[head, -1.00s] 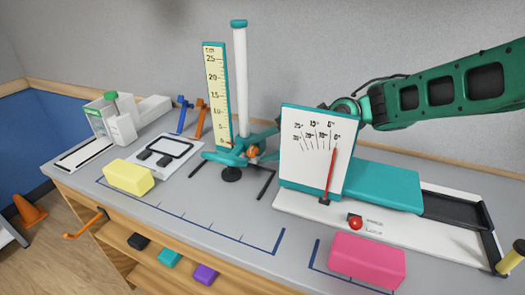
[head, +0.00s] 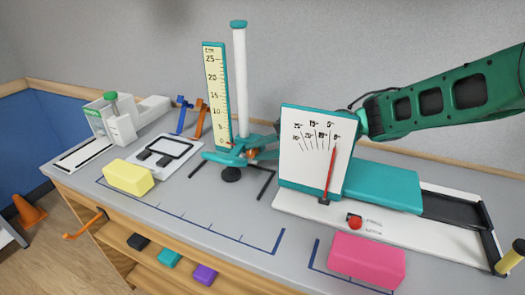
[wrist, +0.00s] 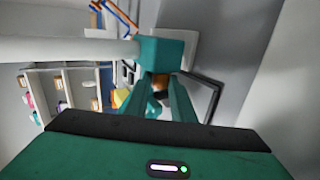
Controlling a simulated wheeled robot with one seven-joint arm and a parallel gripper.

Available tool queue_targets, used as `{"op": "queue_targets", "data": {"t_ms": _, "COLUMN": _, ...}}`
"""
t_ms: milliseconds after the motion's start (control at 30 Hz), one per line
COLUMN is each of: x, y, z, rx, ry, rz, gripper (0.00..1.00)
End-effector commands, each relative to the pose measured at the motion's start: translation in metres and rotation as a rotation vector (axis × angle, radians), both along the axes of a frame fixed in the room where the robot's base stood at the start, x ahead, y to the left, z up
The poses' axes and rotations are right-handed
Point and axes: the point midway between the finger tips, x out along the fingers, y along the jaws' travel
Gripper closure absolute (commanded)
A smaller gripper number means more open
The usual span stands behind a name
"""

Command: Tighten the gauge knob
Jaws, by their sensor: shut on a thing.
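The gauge has a yellow scale board (head: 216,95) and a white column (head: 241,85) with a teal cap, on a dark tripod base. Near its foot is a teal carriage (head: 232,155) with a small orange knob (head: 253,154). My gripper (head: 262,151) reaches in from the right, behind the white dial panel, and is shut on the knob. In the wrist view both fingers (wrist: 160,88) run up to the teal block (wrist: 162,52), with the orange knob (wrist: 160,83) between their tips. The fingers partly hide the knob.
The dial panel (head: 309,150) with its red pointer hides part of my arm. Orange and blue clamps stand behind left. Bare bench lies in front of the gauge.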

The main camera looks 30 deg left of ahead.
Motion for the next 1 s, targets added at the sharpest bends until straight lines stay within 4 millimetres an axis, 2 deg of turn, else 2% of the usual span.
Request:
{"op": "queue_targets", "data": {"t_ms": 300, "x": -0.0002, "y": -0.0034, "z": -0.0066, "rx": 0.168, "ry": 0.025, "rz": -0.003, "gripper": 1.00}}
{"op": "queue_targets", "data": {"t_ms": 600, "x": -0.0009, "y": -0.0033, "z": -0.0063, "rx": 0.175, "ry": 0.024, "rz": -0.001, "gripper": 1.00}}
{"op": "queue_targets", "data": {"t_ms": 633, "x": -0.0009, "y": -0.0033, "z": -0.0064, "rx": 0.175, "ry": 0.024, "rz": -0.001, "gripper": 0.76}}
{"op": "queue_targets", "data": {"t_ms": 700, "x": -0.0008, "y": -0.0032, "z": -0.0062, "rx": 0.175, "ry": 0.024, "rz": -0.002, "gripper": 0.59}}
{"op": "queue_targets", "data": {"t_ms": 1000, "x": -0.0009, "y": -0.0026, "z": -0.0048, "rx": 0.177, "ry": 0.022, "rz": -0.001, "gripper": 0.59}}
